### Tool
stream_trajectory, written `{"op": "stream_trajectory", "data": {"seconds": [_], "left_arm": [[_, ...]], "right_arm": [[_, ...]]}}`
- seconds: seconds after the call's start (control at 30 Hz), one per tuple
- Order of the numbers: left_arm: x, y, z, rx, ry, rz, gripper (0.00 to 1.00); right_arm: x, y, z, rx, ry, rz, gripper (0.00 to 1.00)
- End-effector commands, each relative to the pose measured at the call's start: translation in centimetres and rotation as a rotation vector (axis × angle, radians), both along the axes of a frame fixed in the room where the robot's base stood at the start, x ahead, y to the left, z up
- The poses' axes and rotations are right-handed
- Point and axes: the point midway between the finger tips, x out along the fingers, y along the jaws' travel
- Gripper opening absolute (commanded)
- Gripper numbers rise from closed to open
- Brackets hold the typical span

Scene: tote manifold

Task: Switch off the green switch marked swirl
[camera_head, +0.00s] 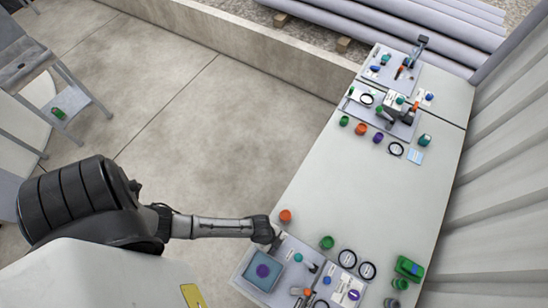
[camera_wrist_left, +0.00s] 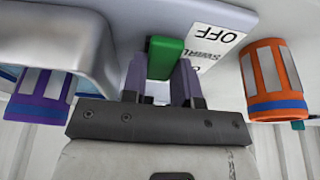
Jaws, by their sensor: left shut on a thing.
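The green switch (camera_wrist_left: 165,56) shows in the left wrist view, between the two dark fingers of my left gripper (camera_wrist_left: 162,82). The fingers are shut on it from both sides. Beside it is a white label (camera_wrist_left: 215,48), turned in the picture, with OFF and SWIRL readable and the rest cut off or covered. In the head view my left gripper (camera_head: 276,243) is at the near left edge of the table, low over the grey panel; the switch is hidden there by the arm. My right gripper is in neither view.
An orange striped jar (camera_wrist_left: 272,80) stands right of the gripper and a purple striped one (camera_wrist_left: 40,96) left, near a grey-blue tray (camera_wrist_left: 62,38). On the table (camera_head: 350,190) are an orange jar (camera_head: 285,216) and a green jar (camera_head: 327,242). The middle is clear.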

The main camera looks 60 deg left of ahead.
Motion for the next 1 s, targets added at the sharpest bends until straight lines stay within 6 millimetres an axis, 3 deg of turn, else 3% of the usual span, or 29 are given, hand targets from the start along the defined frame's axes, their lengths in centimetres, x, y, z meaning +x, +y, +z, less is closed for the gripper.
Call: {"op": "stream_trajectory", "data": {"seconds": [0.2, 0.57, 0.6, 0.87, 1.0], "left_arm": [[-0.13, 0.29, -0.22, -0.1, -0.049, -0.003, 0.04], [-0.13, 0.26, -0.05, -0.118, -0.055, 0.0, 0.04], [-0.13, 0.25, -0.05, -0.118, -0.055, 0.0, 0.29], [-0.1, 0.22, -0.02, -0.118, -0.055, 0.0, 0.53], [-0.1, 0.22, -0.01, -0.119, -0.055, 0.0, 0.53]], "right_arm": [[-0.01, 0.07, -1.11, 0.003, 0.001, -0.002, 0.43], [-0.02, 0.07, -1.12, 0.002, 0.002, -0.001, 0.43], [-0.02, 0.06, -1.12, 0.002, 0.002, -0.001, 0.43], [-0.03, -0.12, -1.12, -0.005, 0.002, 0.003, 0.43], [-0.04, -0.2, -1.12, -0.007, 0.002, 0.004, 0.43]]}}
